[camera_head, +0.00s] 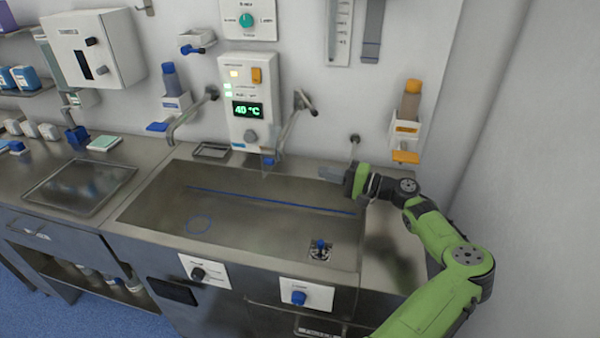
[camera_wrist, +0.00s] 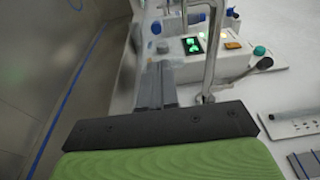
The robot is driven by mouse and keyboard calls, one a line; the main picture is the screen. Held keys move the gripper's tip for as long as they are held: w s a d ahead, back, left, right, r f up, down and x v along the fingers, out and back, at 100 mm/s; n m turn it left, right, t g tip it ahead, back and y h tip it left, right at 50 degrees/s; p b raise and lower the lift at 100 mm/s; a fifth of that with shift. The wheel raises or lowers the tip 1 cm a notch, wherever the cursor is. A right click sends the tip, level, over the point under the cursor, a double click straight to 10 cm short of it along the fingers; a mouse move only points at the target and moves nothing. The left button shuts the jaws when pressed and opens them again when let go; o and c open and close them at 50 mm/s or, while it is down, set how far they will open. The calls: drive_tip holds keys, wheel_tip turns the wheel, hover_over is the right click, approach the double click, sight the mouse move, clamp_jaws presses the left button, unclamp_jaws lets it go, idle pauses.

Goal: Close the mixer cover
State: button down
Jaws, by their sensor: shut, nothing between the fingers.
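My gripper (camera_head: 326,173) is over the right back part of the steel basin, its grey fingers pointing left along the back wall. In the wrist view its fingers (camera_wrist: 158,85) are together and empty. The white mixer panel (camera_head: 248,100) with a green "40 °C" readout hangs on the wall behind the basin, to the left of my gripper. It also shows ahead in the wrist view (camera_wrist: 215,50). My fingers appear apart from the panel.
A metal lever or spout (camera_head: 296,112) sticks out between the panel and my gripper; a curved spout (camera_head: 192,118) is left of the panel. The basin (camera_head: 150,200) is empty except for a small fitting (camera_head: 320,250). An orange-topped bottle (camera_head: 410,100) stands in a wall holder at right.

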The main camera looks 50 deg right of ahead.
approach(267, 157)
drive_tip(key=x, duration=0.3)
drive_tip(key=b+x, duration=0.1)
drive_tip(key=x, duration=0.1)
drive_tip(key=shift+w+d+f, duration=0.1)
drive_tip(key=shift+d+f, duration=0.2)
drive_tip(key=shift+d, duration=0.15)
